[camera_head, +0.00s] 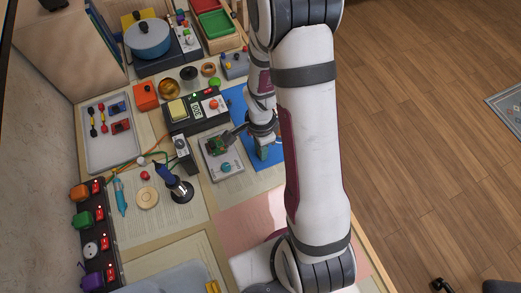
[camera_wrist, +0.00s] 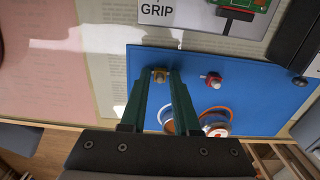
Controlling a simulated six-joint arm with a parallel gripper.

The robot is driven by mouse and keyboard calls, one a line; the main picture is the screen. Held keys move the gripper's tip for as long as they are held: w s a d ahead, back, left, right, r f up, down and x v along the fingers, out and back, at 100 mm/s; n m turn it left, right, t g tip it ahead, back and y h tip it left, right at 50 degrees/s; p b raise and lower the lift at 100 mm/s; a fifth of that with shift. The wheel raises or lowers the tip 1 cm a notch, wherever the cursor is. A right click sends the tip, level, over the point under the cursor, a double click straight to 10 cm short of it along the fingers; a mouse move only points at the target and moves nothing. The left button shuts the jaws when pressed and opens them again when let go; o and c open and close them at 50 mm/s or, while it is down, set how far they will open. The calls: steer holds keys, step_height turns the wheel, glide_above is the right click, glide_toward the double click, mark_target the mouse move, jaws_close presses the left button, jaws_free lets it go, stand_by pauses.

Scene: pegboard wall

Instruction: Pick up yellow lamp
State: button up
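A small yellow lamp (camera_wrist: 160,76) shows in the wrist view on the blue mat (camera_wrist: 250,97), near the mat's top left edge. My gripper (camera_wrist: 161,80) has two dark green fingers, apart, with the lamp in line between their tips. Whether the tips touch it cannot be told. In the head view my gripper (camera_head: 262,152) is low over the blue mat (camera_head: 238,102), and the lamp cannot be made out there. A small red part (camera_wrist: 212,80) lies on the mat to the right of the right finger.
A ring-like coil and a round part (camera_wrist: 217,130) lie beside the right finger.

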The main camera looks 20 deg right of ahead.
jaws_close()
steer(key=shift+r, duration=0.1)
